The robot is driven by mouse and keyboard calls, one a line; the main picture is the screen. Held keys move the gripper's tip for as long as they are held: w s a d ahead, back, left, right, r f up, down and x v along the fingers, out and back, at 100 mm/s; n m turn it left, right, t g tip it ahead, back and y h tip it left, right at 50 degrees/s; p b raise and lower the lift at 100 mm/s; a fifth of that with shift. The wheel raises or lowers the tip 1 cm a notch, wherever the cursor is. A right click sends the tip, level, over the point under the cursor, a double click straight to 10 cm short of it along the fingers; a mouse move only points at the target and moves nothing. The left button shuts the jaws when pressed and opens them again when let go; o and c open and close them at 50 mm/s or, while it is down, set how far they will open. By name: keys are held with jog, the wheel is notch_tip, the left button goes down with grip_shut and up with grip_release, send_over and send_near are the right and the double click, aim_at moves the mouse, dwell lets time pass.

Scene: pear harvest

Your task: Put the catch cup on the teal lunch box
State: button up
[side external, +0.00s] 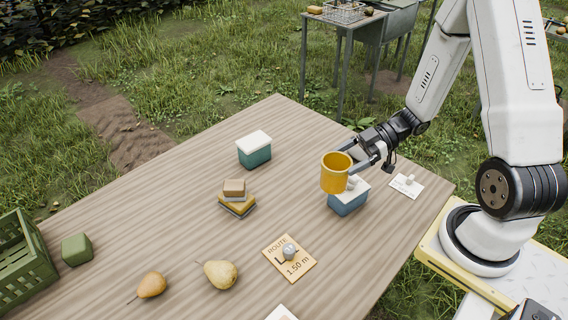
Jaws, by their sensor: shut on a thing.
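The catch cup, an orange-yellow open-topped cup (334,176), is upright in my gripper (357,166), which is shut on its right side. The cup shows in front of the left part of a blue box with a white lid (347,203). I cannot tell whether the cup is above that box or touches it. The teal lunch box (256,157), with a white lid, stands farther back and to the left. Its lid is bare. The gripper and cup are to the right of it, apart from it.
A small stack of blocks (236,203) lies in front of the teal box. A route card (297,267) with a grey knob, two pears (221,275), a green block (76,249) and a green crate (40,265) are nearer. Bare table lies between the two boxes.

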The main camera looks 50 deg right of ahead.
jog(key=w+r+m+t+h, duration=0.3)
jog(key=w+r+m, duration=0.1)
jog(key=w, duration=0.4)
jog(key=w+a+r+m+t+h, duration=0.1)
jog(key=w+r+m+t+h, duration=0.2)
jog(key=w, duration=0.4)
jog(key=shift+w+r+m+t+h, duration=0.45)
jog(key=shift+r+m, duration=0.25)
jog(key=shift+r, duration=0.25)
jog(key=w+d+f, duration=0.1)
jog(key=w+f, duration=0.8)
jog(key=w, duration=0.4)
jog(key=shift+w+f, duration=0.15)
jog(key=shift+f, duration=0.05)
jog(key=shift+f, duration=0.1)
